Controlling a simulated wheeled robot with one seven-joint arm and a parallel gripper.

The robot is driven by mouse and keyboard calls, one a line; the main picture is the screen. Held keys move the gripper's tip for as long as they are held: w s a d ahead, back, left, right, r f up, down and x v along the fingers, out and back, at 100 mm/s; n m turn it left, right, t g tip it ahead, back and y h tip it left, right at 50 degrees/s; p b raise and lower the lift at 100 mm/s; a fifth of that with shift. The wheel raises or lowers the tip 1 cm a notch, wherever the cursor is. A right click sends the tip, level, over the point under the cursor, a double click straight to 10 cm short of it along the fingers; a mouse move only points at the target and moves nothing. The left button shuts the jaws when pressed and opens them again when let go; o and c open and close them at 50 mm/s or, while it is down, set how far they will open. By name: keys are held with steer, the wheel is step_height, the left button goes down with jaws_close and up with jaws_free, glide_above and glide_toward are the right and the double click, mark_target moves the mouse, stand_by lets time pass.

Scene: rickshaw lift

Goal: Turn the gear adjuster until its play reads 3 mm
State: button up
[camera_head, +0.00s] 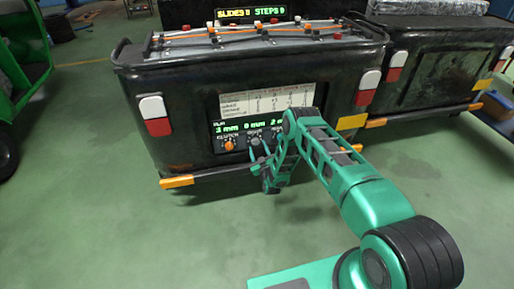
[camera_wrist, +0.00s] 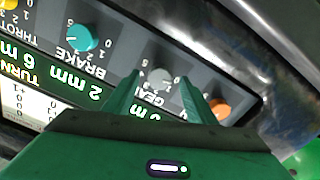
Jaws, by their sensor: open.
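The gear adjuster is a grey knob (camera_wrist: 161,76) labelled GEAR on the black panel, between an orange knob and a teal knob. It also shows in the head view (camera_head: 256,141), partly behind my gripper. The green display (camera_head: 247,126) reads 0 mm above it; in the wrist view my finger hides part of that reading. My gripper (camera_wrist: 158,82) is open, its two green fingers pointing at the panel with the grey knob seen between their tips. I cannot tell whether they touch it. My gripper also shows in the head view (camera_head: 264,162), in front of the panel.
The orange clutch knob (camera_wrist: 220,108) is close beside one finger. The teal brake knob (camera_wrist: 82,38) reads 2 mm, with the yellow throttle knob (camera_wrist: 8,4) beyond. A printed number table (camera_head: 266,101) is above the display. Open green floor (camera_head: 90,190) lies left.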

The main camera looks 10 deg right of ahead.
steer(key=shift+w, duration=1.1)
steer(key=c, duration=1)
steer(key=shift+c, duration=0.2)
